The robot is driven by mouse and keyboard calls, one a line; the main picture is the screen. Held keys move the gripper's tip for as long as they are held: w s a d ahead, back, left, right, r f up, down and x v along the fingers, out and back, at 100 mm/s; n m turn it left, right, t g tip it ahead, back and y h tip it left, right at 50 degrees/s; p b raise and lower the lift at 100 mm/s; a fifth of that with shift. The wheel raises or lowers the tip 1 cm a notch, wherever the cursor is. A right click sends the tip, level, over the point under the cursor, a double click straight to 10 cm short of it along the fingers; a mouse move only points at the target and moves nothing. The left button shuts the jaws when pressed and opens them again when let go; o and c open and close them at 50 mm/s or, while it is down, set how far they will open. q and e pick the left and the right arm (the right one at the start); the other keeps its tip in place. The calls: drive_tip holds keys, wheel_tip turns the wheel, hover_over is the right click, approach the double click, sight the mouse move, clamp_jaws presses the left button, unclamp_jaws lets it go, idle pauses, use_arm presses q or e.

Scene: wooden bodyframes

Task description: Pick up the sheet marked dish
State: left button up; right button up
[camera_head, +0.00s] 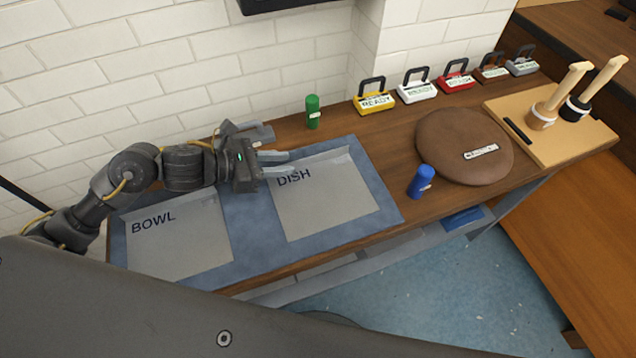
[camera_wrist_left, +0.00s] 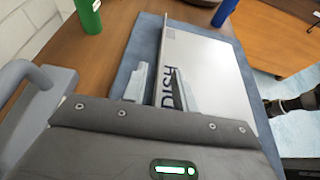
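The grey sheet marked DISH (camera_head: 325,203) lies on the right part of a blue mat (camera_head: 250,222), with a raised lip along its far edge. In the left wrist view, the sheet (camera_wrist_left: 207,75) lies to the right of my fingers, its lettering partly behind one finger. My left gripper (camera_head: 274,161) is at the left end of that lip. In the left wrist view, the left gripper (camera_wrist_left: 160,82) is open, its fingers apart on either side of the lip's line; contact is unclear. My right gripper is not recognisable; a dark part at the wrist view's right edge may be that arm.
A sheet marked BOWL (camera_head: 180,240) lies left on the mat. A green cylinder (camera_head: 312,111) stands behind, a blue one (camera_head: 421,181) to the right. Beyond are a round brown board (camera_head: 450,140), several padlock-shaped READY blocks (camera_head: 375,102) and a wooden board (camera_head: 560,140). A brick wall closes the back.

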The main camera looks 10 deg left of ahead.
use_arm(q)
drive_tip(key=shift+x, duration=0.95)
use_arm(e)
drive_tip(key=shift+s+a+r, duration=0.1)
drive_tip(key=shift+s+r, duration=0.05)
use_arm(q)
clamp_jaws()
use_arm(e)
drive_tip(key=shift+a, duration=0.2)
use_arm(q)
drive_tip(key=shift+r, duration=0.2)
